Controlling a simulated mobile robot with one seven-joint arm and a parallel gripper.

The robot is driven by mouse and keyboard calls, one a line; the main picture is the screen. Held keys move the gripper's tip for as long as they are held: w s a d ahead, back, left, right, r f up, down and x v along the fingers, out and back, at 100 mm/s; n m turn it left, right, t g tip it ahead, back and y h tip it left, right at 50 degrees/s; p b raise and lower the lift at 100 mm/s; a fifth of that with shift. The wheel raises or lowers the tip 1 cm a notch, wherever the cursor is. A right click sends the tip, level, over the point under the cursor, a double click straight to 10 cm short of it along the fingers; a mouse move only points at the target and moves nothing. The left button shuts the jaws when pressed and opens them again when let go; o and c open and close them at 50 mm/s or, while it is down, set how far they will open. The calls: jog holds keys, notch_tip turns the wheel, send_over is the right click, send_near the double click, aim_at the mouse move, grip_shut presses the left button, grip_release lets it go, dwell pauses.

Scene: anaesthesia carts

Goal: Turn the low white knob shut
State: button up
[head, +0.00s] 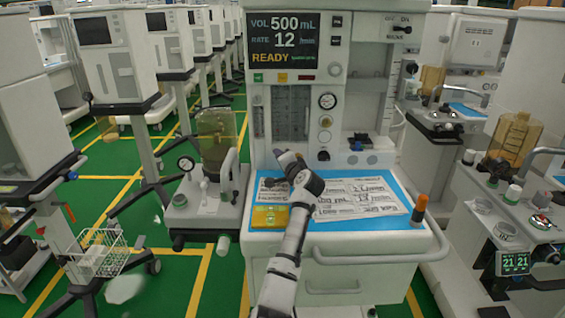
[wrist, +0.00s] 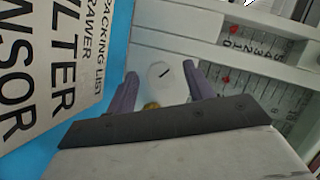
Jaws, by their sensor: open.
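A round white knob (wrist: 159,74) with a short dark line on its face shows in the wrist view, below the flow tubes' scales. My gripper (wrist: 161,75) is open, with one purple finger on each side of the knob. I cannot tell whether either finger touches it. A small brass-coloured part (wrist: 152,106) shows near the knob, close to the gripper body. In the head view my gripper (head: 284,154) is at the front panel of the middle cart, under the flow tubes (head: 291,112).
Printed sheets (head: 362,196) and a yellow block (head: 269,217) lie on the cart's blue worktop (head: 385,227). An orange-capped bottle (head: 420,208) stands at its right edge. A gauge (head: 327,101) and a dark knob (head: 323,155) are right of my gripper. An amber canister (head: 214,140) stands left.

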jog(key=b+v, duration=0.2)
jog(key=v, duration=1.1)
jog(key=shift+s+d, duration=0.15)
jog(key=shift+s, duration=0.2)
